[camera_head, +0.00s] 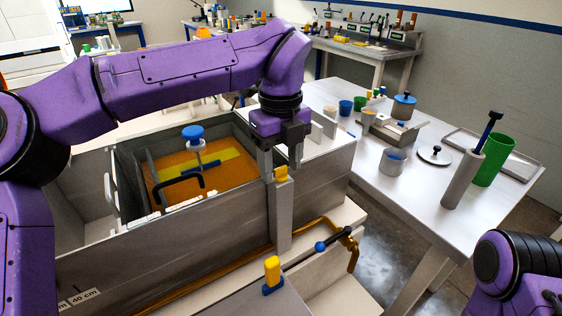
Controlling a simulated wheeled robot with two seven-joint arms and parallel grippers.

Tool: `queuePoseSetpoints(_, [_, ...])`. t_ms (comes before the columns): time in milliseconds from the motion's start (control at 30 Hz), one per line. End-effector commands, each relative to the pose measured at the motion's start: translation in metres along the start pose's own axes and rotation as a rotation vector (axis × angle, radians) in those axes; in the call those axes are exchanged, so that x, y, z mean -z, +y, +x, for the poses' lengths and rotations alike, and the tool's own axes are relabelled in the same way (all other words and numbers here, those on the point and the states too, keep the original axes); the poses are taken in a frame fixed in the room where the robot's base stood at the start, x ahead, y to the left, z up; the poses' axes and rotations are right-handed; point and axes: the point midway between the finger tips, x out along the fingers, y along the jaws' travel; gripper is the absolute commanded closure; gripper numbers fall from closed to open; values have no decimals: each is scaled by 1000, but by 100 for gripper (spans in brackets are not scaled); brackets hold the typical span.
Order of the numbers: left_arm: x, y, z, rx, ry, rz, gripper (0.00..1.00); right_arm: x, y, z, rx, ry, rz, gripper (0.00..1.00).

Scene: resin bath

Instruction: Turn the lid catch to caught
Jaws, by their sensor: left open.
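The resin bath (160,255) is a grey tank with orange resin (222,172) showing through its open top. A small yellow piece (281,174), which looks like a catch, sits at the top of a grey upright post (281,215) on the bath's near wall. My left gripper (282,168) is open and points down, with its fingers on either side of the yellow piece. I cannot tell whether they touch it. A yellow knob on a blue base (272,270) stands nearer, on a grey surface. Only part of my right arm shows at lower right; its gripper is out of view.
A blue-topped float (193,133) and a black handle (180,186) stand over the resin. The white table (400,205) at right holds cups, a green cylinder (492,160) and a tray.

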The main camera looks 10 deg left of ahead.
Motion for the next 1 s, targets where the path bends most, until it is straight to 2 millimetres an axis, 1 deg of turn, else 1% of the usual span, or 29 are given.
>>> queuePoseSetpoints(167, [0, 0, 0, 0, 0, 0, 45, 0, 0, 0, 0, 0, 0, 57])
queuePoseSetpoints(200, [0, 0, 0, 0, 0, 0, 51, 0, 0, 0, 0, 0, 0, 57])
queuePoseSetpoints(267, [0, 0, 0, 0, 0, 0, 71, 0, 0, 0, 0, 0, 0, 57])
queuePoseSetpoints(300, [0, 0, 0, 0, 0, 0, 84, 0, 0, 0, 0, 0, 0, 57])
queuePoseSetpoints(333, [0, 0, 0, 0, 0, 0, 94, 0, 0, 0, 0, 0, 0, 57])
queuePoseSetpoints(367, [0, 0, 0, 0, 0, 0, 100, 0, 0, 0, 0, 0, 0, 57])
queuePoseSetpoints(667, [0, 0, -1, -1, 0, 24, 100, 1, 0, -3, 0, 0, 0, 57])
queuePoseSetpoints(867, [0, 0, -2, -2, 2, 115, 100, 4, 1, -10, 0, 0, 0, 57])
queuePoseSetpoints(1000, [0, 0, -4, -1, 1, 225, 100, 8, 2, -19, 0, 0, 0, 57])
